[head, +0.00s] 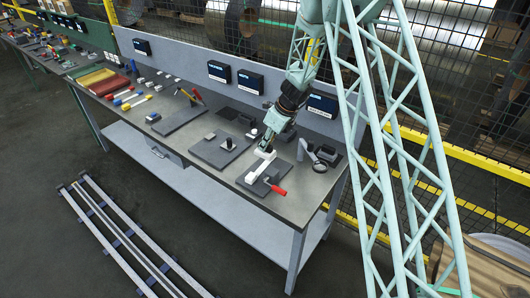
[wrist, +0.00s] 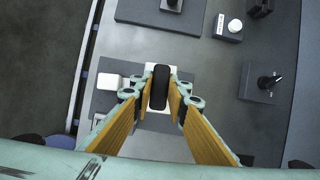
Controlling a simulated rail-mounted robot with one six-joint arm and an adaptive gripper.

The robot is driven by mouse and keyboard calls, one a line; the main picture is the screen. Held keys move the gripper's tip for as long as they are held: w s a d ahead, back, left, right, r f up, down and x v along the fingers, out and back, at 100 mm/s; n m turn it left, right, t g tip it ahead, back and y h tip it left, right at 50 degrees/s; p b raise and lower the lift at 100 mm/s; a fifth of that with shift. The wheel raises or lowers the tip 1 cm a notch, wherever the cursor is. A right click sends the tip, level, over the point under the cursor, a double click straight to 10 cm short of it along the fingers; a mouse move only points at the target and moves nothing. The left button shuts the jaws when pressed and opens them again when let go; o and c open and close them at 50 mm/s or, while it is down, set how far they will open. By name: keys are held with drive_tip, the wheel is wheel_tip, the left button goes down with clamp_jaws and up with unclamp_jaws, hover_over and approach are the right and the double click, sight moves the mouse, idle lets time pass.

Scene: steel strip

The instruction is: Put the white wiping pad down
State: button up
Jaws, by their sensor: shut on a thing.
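My gripper (head: 267,146) is over the front right end of the bench. In the wrist view my gripper (wrist: 160,94) is shut on a black upright grip, one finger on each side of it. The white wiping pad (wrist: 158,124) shows beneath that grip, partly hidden by the grip and fingers. In the head view the white pad (head: 263,163) shows just under the gripper, above or on a dark grey plate (head: 246,180). I cannot tell whether the pad touches the plate.
A small white block (wrist: 110,82) is left of the pad. Another dark plate with a block (head: 228,143) is to the left.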

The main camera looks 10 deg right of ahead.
drive_tip(key=shift+s+a+n+g+b, duration=0.2)
drive_tip(key=shift+a+n+g+b, duration=0.1)
drive_tip(key=shift+a+n, duration=0.3)
drive_tip(key=s+a+r+n+g+b, duration=0.1)
drive_tip(key=s+a+n+g+b, duration=0.2)
drive_tip(key=s+n, duration=0.45)
drive_tip(key=s+a+r+n+g+b, duration=0.1)
drive_tip(key=s+n+g+b, duration=0.3)
drive_tip(key=n, duration=0.7)
drive_tip(key=s+d+r+n+h+b, duration=0.2)
drive_tip(key=s+d+n+h+b, duration=0.1)
drive_tip(key=n, duration=0.4)
drive_tip(key=shift+s+d+r+b, duration=0.25)
drive_tip(key=shift+s+d+b, duration=0.5)
drive_tip(key=shift+d, duration=0.55)
drive_tip(key=shift+n, duration=0.25)
